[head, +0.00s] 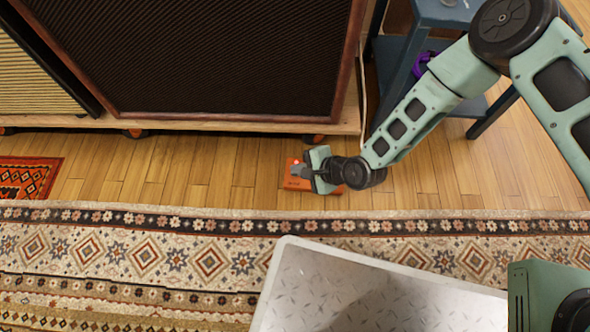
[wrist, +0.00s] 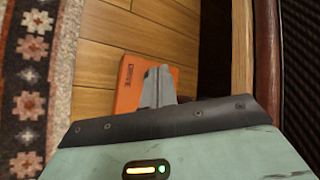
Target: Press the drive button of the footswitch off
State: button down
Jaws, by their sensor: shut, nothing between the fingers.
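The footswitch is an orange box (head: 293,184) on the wooden floor, between the patterned rug and the wooden platform under the amp cabinet. In the wrist view the orange footswitch (wrist: 128,90) shows the word DRIVE along its left side. My gripper (head: 299,171) is shut and empty, pointing down over the footswitch. In the wrist view its grey fingertips (wrist: 160,70) cover the middle of the box. The drive button is not clearly visible there, and I cannot tell whether the fingertips touch it. My wrist hides part of the box in the head view.
A large dark-grilled amp cabinet (head: 200,55) on a wheeled wooden platform (head: 230,124) stands just behind the footswitch. A blue side table (head: 400,55) is at the right back. The patterned rug (head: 145,255) lies in front. Bare floor (head: 215,165) extends to the left.

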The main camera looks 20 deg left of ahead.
jog(key=shift+f, duration=0.45)
dwell(0.3)
jog(key=shift+r, duration=0.1)
jog(key=shift+r+p, duration=0.3)
jog(key=shift+r, duration=0.1)
jog(key=r+p, duration=0.3)
jog(key=r, duration=0.1)
jog(key=r+p, duration=0.2)
jog(key=shift+s+d+p, duration=0.1)
jog(key=shift+s+p, duration=0.2)
jog(key=shift+s, duration=0.1)
dwell(0.5)
